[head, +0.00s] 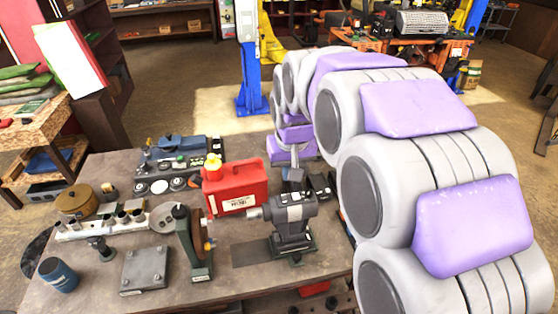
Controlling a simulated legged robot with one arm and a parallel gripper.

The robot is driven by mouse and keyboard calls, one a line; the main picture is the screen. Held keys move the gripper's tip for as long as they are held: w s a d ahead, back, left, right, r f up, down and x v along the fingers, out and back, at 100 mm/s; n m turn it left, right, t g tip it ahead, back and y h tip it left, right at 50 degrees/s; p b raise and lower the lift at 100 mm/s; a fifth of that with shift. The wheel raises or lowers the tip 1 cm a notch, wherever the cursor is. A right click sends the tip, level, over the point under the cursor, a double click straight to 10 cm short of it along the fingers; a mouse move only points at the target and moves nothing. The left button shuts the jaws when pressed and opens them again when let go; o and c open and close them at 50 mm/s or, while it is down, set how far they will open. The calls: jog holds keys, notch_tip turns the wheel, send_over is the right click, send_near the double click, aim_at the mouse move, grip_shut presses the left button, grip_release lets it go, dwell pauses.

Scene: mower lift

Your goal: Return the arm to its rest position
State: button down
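My arm, with thick grey joints and lilac pads, fills the right side of the head view. It arches from the lower right to the top middle, then bends down over the workbench (110,170). The end of the arm, with my gripper (293,174), points down just behind a grey bench machine (291,215). The gripper is small and partly hidden, so I cannot tell its finger opening or whether it touches anything.
A red fuel can (236,187) with a yellow cap stands left of my gripper. Tools, a blue cup (58,275) and a brown pot (77,201) crowd the bench. Behind are a blue lift post (249,75) and an orange mower (400,45). Open floor lies behind the bench.

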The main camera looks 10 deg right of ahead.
jog(key=s+f+g+b, duration=0.2)
jog(key=s+f+b, duration=0.2)
jog(key=s, duration=1.1)
jog(key=s+f+g+b, duration=0.2)
jog(key=s+f+b, duration=0.2)
jog(key=s+f, duration=0.7)
jog(key=s, duration=0.5)
jog(key=shift+s+d+f+b, duration=0.2)
jog(key=shift+s+f+b, duration=0.1)
jog(key=shift+b, duration=0.05)
jog(key=c, duration=1.9)
grip_release()
